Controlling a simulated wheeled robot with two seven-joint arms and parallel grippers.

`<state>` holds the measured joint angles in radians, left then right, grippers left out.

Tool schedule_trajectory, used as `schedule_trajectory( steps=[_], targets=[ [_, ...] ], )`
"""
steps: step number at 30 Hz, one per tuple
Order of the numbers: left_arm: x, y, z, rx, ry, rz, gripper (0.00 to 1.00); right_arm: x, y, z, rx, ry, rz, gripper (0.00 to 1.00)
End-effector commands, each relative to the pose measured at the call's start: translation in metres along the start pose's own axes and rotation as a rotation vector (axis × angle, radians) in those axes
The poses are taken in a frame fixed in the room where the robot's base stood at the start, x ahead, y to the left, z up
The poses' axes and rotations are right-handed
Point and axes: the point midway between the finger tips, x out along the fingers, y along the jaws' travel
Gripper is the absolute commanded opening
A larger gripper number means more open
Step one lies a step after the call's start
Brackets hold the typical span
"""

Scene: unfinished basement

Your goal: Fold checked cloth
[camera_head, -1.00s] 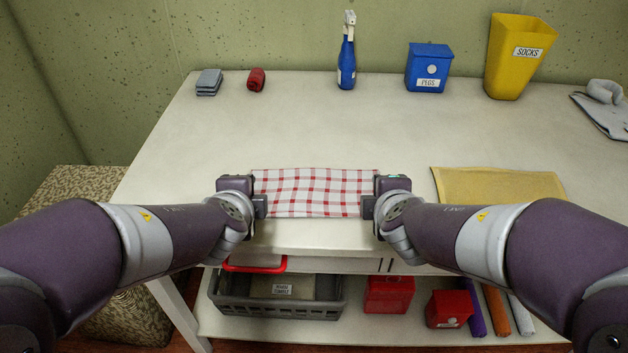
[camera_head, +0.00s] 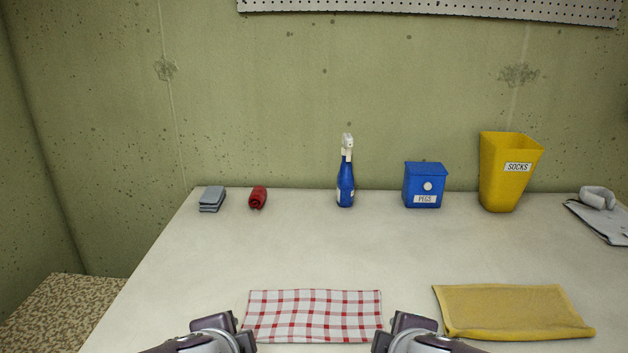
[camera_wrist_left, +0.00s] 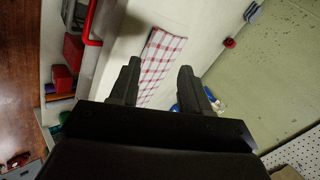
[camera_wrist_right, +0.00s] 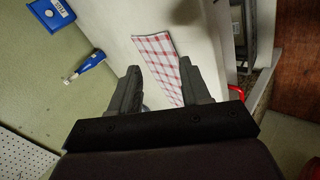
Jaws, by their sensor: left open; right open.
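The red and white checked cloth (camera_head: 315,315) lies flat on the white table near its front edge, as a wide rectangle. It also shows in the left wrist view (camera_wrist_left: 160,62) and the right wrist view (camera_wrist_right: 160,62). My left gripper (camera_head: 247,340) is beside the cloth's left edge in the head view, open and empty. My right gripper (camera_head: 380,341) is beside its right edge, open and empty. In both wrist views the cloth shows beyond the fingers, with nothing between them. The cloth's front edge is near the bottom of the head view.
A yellow cloth (camera_head: 512,311) lies right of the checked one. At the back stand a folded grey cloth (camera_head: 212,199), a red roll (camera_head: 258,198), a blue spray bottle (camera_head: 345,185), a blue pegs box (camera_head: 423,186) and a yellow socks bin (camera_head: 507,173). The table's middle is clear.

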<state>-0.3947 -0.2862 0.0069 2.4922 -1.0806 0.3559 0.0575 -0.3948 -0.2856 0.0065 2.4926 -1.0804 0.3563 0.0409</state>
Motion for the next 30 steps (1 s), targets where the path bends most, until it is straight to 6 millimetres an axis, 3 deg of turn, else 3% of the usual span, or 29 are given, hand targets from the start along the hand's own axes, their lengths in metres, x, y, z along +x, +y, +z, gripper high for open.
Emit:
schedule_trajectory(
  steps=[6, 11, 13, 14, 15, 27, 30],
  targets=[
    [0.025, 0.075, 0.047, -0.6, -0.243, 0.3, 0.47, 0.025, -0.076, 0.045, 0.612, -0.239, -0.303, 0.47],
    [0.034, 0.119, 0.072, -1.013, -0.437, 0.445, 0.47, 0.034, -0.12, 0.07, 1.03, -0.433, -0.449, 0.47],
    [0.041, 0.138, 0.097, -1.198, -0.565, 0.485, 0.47, 0.041, -0.14, 0.095, 1.214, -0.562, -0.491, 0.47],
    [0.035, 0.128, 0.103, -1.221, -0.579, 0.476, 0.47, 0.035, -0.13, 0.1, 1.237, -0.576, -0.481, 0.47],
    [0.014, 0.107, 0.093, -1.204, -0.564, 0.475, 0.47, 0.014, -0.108, 0.091, 1.221, -0.561, -0.48, 0.47],
    [-0.092, 0.0, 0.063, -1.197, -0.56, 0.474, 0.47, -0.092, -0.001, 0.063, 1.213, -0.556, -0.48, 0.47],
    [-0.111, -0.019, 0.058, -1.197, -0.56, 0.475, 0.47, -0.111, 0.018, 0.058, 1.213, -0.556, -0.48, 0.47]
  ],
)
